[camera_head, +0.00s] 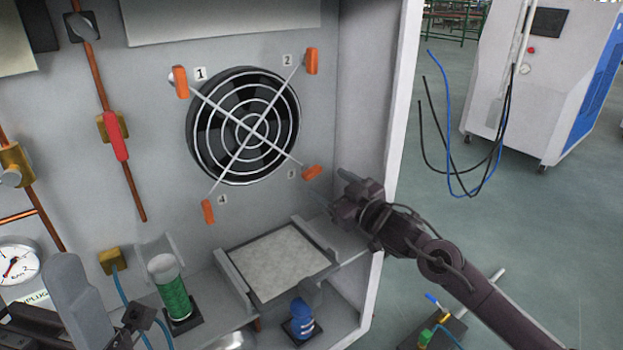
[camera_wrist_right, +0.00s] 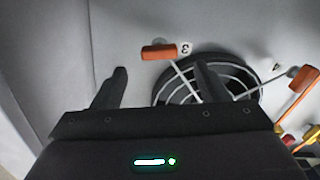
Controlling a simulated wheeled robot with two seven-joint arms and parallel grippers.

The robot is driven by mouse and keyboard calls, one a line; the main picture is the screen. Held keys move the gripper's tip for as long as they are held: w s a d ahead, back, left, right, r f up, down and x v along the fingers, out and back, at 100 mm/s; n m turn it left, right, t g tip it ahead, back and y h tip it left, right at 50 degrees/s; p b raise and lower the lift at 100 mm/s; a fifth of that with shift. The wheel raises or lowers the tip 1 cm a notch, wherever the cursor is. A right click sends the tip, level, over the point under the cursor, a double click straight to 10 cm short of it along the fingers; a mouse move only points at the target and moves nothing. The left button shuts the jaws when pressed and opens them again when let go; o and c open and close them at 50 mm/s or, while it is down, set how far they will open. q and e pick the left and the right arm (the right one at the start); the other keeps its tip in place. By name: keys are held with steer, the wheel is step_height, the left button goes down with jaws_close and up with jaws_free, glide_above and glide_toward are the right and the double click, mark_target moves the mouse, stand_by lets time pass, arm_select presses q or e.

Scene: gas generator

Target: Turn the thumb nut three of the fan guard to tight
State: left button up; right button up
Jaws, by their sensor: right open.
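The fan guard (camera_head: 247,131) is a round wire grille with crossing arms over a black fan on the grey panel. Thumb nut three (camera_head: 312,172) is an orange wing at its lower right, lying nearly level beside label 3. It also shows in the right wrist view (camera_wrist_right: 158,51), lying across the picture. My right gripper (camera_head: 328,203) is just below and right of nut three. Its fingers (camera_wrist_right: 160,85) are spread, with nut three beyond the gap and apart from them. My left gripper (camera_head: 140,318) is at the lower left, partly hidden; its jaws are unclear.
Orange nuts one (camera_head: 180,82), two (camera_head: 311,61) and four (camera_head: 208,211) sit at the other guard corners. Below are a tray (camera_head: 238,276), a green cylinder (camera_head: 173,299) and a blue part (camera_head: 301,318). The cabinet side wall (camera_head: 402,100) stands close right.

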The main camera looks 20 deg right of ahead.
mark_target(315, 175)
steer(key=b+x, duration=0.1)
steer(key=x, duration=0.5)
steer(key=shift+f, duration=0.1)
steer(key=shift+d, duration=0.1)
steer(key=c, duration=1)
